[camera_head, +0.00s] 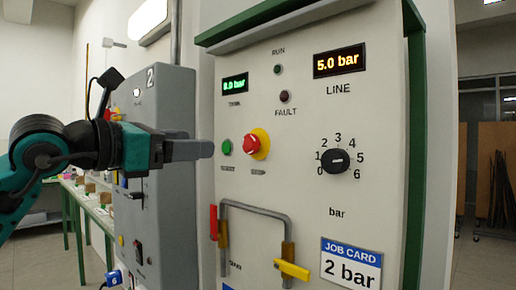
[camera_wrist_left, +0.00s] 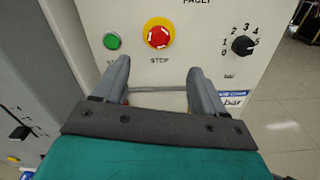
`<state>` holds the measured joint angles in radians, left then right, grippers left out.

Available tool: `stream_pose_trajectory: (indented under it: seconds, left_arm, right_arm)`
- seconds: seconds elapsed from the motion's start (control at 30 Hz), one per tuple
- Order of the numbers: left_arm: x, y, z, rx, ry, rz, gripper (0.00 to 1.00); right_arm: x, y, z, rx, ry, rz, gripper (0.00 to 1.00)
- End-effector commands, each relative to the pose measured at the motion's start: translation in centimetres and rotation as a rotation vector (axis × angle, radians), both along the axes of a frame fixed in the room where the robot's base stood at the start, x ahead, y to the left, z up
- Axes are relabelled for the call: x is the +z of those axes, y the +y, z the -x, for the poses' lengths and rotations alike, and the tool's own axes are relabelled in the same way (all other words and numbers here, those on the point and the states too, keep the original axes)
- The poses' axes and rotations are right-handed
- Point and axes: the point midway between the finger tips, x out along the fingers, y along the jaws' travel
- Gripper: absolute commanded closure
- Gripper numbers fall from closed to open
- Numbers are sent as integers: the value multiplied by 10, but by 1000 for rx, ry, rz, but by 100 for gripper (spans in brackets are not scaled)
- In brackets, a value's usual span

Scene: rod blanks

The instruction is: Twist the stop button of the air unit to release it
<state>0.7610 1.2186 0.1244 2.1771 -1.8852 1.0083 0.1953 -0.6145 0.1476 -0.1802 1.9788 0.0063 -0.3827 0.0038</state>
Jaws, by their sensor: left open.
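The red stop button (camera_head: 250,144) with its yellow collar sits on the front of the pale air unit (camera_head: 300,195). In the left wrist view the stop button (camera_wrist_left: 158,35) shows white arrow marks on its red head, above the word STOP. My left gripper (camera_head: 208,149) comes in from the left at about the button's height. In the wrist view my left gripper (camera_wrist_left: 158,75) is open and empty, its two fingers apart below the button in the picture and not touching it. My right gripper is not in view.
A green button (camera_head: 227,147) is left of the stop button. A black dial (camera_head: 335,161) is at right, with displays reading 5.0 bar (camera_head: 339,61) and 8.0 bar (camera_head: 235,84). A bent pipe with a red lever (camera_head: 213,222) and yellow lever (camera_head: 291,269) juts out below. A grey cabinet (camera_head: 165,215) stands left.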

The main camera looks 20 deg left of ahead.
Motion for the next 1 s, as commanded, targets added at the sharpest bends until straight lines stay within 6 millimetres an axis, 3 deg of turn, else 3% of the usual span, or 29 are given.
stream_pose_trajectory:
  seconds: [0.27, 0.7, 1.0]
  left_arm:
    - [6, -8, -24, 5, -1, -4, 29]
    - [4, -36, -103, 4, -2, -3, 29]
    - [1, -42, -121, 4, -2, -5, 29]
  right_arm:
    - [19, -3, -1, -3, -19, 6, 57]
    - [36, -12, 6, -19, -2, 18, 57]
    - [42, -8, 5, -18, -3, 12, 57]
